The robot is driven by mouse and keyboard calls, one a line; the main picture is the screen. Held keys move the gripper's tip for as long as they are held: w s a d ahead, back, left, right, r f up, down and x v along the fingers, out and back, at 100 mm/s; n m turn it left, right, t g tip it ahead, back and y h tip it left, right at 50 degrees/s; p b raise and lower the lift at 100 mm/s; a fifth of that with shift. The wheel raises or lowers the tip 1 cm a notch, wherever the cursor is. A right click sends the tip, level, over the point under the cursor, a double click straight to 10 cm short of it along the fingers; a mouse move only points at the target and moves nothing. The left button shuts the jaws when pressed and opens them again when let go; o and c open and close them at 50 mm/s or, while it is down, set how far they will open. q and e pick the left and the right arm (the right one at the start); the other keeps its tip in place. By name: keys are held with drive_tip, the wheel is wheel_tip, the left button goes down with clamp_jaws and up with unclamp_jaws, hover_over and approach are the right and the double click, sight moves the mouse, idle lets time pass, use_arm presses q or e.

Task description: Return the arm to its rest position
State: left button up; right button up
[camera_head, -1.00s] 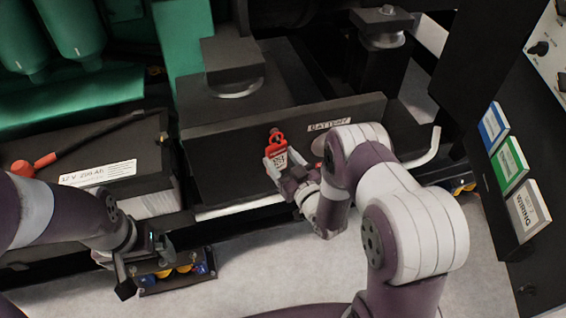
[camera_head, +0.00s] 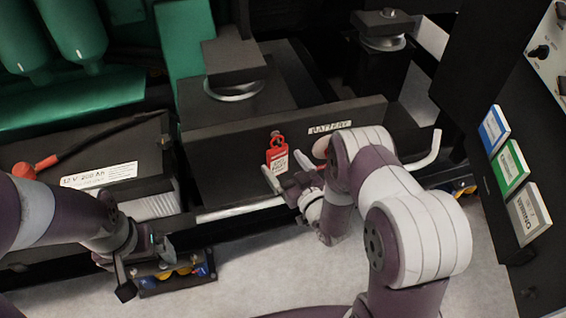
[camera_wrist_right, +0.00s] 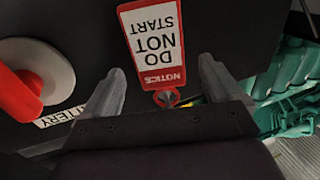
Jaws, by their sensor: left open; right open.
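My right gripper (camera_head: 289,176) is open and empty, just in front of the panel marked BATTERY. A red and white tag (camera_head: 277,154) hangs on that panel just beyond its fingertips. In the right wrist view the tag (camera_wrist_right: 153,45) reads DO NOT START and lies ahead of the two spread fingers (camera_wrist_right: 160,85), with a gap on both sides. My left gripper (camera_head: 146,272) is open at the lower left, near a small dark box with coloured knobs. My right arm reaches in from the lower right.
A battery (camera_head: 110,180) with a red terminal cap (camera_head: 22,170) stands at the left. A red switch handle on a pale round base (camera_wrist_right: 36,75) is beside the tag. Coloured label blocks (camera_head: 509,166) line the right cabinet. Pale floor (camera_head: 280,270) is open in front.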

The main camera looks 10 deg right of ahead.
drive_tip(key=p+v, duration=0.1)
drive_tip(key=v, duration=1)
drive_tip(key=w+d+g+h, duration=0.3)
drive_tip(key=w+g, duration=0.2)
drive_tip(key=g, duration=0.3)
drive_tip(key=s+a+r+m+g+h, duration=0.1)
drive_tip(key=s+a+r+m+g, duration=0.1)
drive_tip(key=s+r+g, duration=0.45)
drive_tip(key=s+a+r+m+g+h, duration=0.1)
drive_tip(key=s+r+g, duration=0.15)
drive_tip(key=s, duration=0.65)
wheel_tip(320, 180, up, 20)
drive_tip(key=t+p, duration=0.1)
drive_tip(key=p, duration=1.9)
drive_tip(key=shift+w+f, duration=0.15)
drive_tip(key=shift+w, duration=0.15)
drive_tip(key=shift+d, duration=0.15)
